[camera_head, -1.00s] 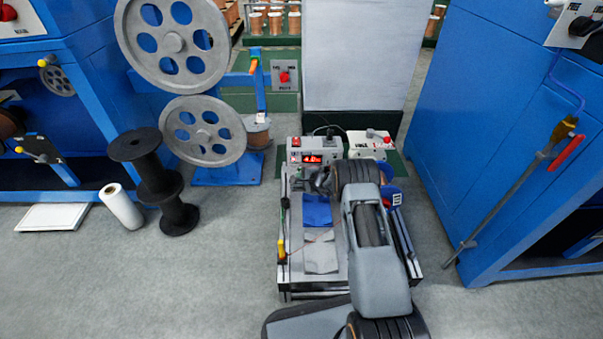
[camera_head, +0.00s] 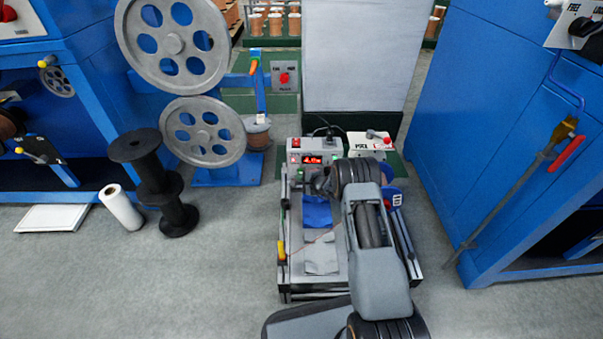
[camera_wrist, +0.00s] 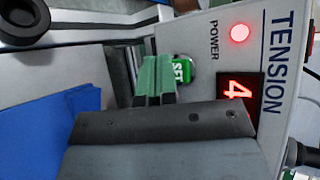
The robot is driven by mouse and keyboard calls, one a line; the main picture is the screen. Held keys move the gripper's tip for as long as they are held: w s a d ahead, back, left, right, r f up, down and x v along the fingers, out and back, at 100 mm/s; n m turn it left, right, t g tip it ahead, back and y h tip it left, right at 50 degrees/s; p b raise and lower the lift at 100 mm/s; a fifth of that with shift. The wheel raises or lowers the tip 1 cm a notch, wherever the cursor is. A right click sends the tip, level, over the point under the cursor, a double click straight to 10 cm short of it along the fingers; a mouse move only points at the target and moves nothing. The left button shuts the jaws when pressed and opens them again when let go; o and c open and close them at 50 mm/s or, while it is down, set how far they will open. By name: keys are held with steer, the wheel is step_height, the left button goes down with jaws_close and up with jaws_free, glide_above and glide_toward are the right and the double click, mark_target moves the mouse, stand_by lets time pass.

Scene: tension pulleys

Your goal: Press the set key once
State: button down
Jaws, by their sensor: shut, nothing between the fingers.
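The green set key (camera_wrist: 183,71), marked SET, is on the grey face of the tension box (camera_wrist: 222,75) in the wrist view. The box also shows in the head view (camera_head: 328,150). Its red display (camera_wrist: 240,94) shows a 4, the rest being hidden by my gripper's body. My gripper (camera_wrist: 157,80) has green fingers, shut with nothing between them. The fingertips are right beside the key's left edge in the wrist view; I cannot tell whether they touch it.
A red power lamp (camera_wrist: 239,33) glows near the display. A blue cloth (camera_head: 317,211) and grey cloth (camera_head: 321,257) lie on the cart top left of my arm. A white box (camera_head: 370,145) with a red knob stands right of the tension box. Blue machines flank the cart.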

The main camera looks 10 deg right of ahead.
steer(key=shift+s, duration=0.2)
steer(key=shift+s+a+p, duration=0.2)
steer(key=shift+s, duration=0.6)
steer(key=shift+s+a+p, duration=0.15)
steer(key=shift+s+p, duration=0.1)
steer(key=shift+s, duration=0.55)
steer(key=shift+s+a+p, duration=0.2)
steer(key=shift+s, duration=0.6)
steer(key=s+a+r+n+g+y+p, duration=0.1)
steer(key=s+a+r+n+g+p, duration=0.2)
steer(key=r+p, duration=0.75)
steer(key=s+a+r+n+g+y+p, duration=0.1)
steer(key=s+a+r+n+p, duration=0.3)
steer(key=r, duration=1.4)
steer(key=s+a+r+n+g+y+p, duration=0.1)
steer(key=s+a+r+n+g+p, duration=0.3)
steer(key=r, duration=1.1)
steer(key=s+d+r+n+h+p, duration=0.2)
steer(key=s+d+r+h+p, duration=0.2)
steer(key=s+r+p, duration=0.6)
steer(key=s+d+r+n+h+p, duration=0.3)
steer(key=s+d+r+h+p, duration=0.2)
steer(key=s+r+p, duration=0.6)
steer(key=s+d+r, duration=0.2)
steer(key=s+r, duration=0.1)
steer(key=r, duration=0.3)
steer(key=shift+s+r+p, duration=0.2)
steer(key=shift+r+p, duration=0.05)
steer(key=shift+p, duration=0.05)
